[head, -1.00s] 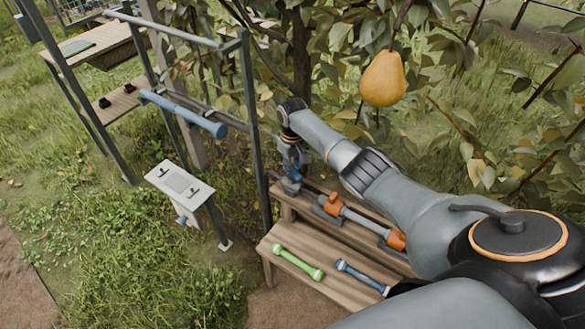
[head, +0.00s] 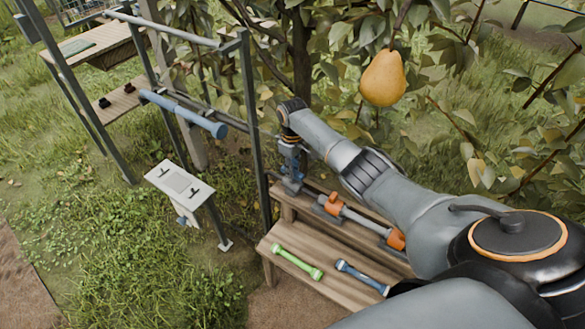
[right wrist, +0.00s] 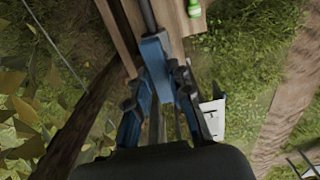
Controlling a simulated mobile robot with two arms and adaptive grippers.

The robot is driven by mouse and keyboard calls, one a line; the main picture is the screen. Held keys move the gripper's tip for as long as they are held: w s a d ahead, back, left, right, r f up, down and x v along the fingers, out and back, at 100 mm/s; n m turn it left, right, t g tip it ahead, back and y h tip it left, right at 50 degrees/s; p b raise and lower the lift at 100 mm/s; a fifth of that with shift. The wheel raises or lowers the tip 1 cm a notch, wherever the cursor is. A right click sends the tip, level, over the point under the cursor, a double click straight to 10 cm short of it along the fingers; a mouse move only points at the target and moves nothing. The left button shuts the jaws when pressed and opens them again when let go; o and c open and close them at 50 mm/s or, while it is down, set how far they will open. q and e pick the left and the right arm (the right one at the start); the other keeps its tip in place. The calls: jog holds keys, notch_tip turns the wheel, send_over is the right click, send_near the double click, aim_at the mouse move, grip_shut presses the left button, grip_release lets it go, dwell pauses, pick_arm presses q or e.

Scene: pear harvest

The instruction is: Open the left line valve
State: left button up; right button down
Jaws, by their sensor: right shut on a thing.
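My right gripper (head: 291,168) reaches down at the left end of the upper bench shelf, with its fingers low beside a grey-blue fitting (head: 292,187). My left gripper is not in view.
An orange-and-grey fitting on a pipe (head: 333,204) lies just right of the gripper. Green (head: 297,262) and blue (head: 361,277) bars lie on the lower shelf. A metal post (head: 252,130) and white panel (head: 180,185) stand left. A pear (head: 383,78) hangs above my arm.

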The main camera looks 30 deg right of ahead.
jog(key=c, duration=1.2)
grip_release()
notch_tip(320, 180, up, 12)
